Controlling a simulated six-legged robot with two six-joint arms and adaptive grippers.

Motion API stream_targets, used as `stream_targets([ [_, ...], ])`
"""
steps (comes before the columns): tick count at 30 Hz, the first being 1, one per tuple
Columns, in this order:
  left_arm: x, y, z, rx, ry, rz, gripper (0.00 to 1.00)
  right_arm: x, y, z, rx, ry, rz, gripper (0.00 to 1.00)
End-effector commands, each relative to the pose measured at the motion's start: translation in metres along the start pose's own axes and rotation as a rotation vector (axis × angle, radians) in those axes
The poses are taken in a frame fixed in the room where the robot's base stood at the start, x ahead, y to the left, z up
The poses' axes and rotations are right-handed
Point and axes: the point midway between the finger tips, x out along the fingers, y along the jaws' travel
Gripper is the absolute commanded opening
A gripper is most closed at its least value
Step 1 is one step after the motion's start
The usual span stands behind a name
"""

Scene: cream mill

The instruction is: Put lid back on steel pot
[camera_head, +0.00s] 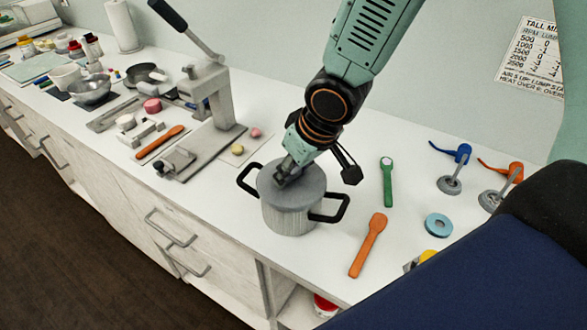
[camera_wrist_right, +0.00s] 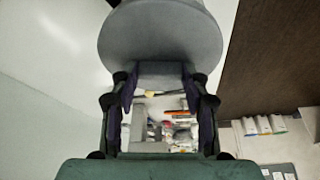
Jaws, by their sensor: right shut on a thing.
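The grey steel pot (camera_head: 288,222), with ribbed sides and two black loop handles, stands upright on the white counter in the head view. Its flat grey round lid (camera_head: 308,188) lies level over the pot's mouth; whether a thin gap is left under its rim I cannot tell. My right gripper (camera_head: 284,176) comes down from above and is shut on the lid's knob, which the fingers mostly hide. In the right wrist view the lid (camera_wrist_right: 160,35) fills the top, just beyond the fingers of my right gripper (camera_wrist_right: 163,90). My left gripper is in neither view.
A lever press (camera_head: 212,100) stands behind and left of the pot. An orange spatula (camera_head: 368,245), a green spoon (camera_head: 387,180) and a blue ring (camera_head: 438,225) lie to the right. The counter's front edge (camera_head: 235,242) is close to the pot. Many small items crowd the far left.

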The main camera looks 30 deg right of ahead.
Motion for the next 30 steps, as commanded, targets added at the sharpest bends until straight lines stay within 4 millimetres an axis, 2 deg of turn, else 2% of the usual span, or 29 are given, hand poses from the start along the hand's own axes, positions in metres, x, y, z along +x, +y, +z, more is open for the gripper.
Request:
stream_targets([
  [17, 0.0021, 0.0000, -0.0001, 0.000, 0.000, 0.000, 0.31, -0.0001, 0.0005, 0.0011, 0.000, -0.001, 0.000, 0.23],
  [30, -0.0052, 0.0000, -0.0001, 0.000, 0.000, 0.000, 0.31, 0.0011, -0.0009, -0.0013, 0.000, -0.002, 0.001, 0.23],
])
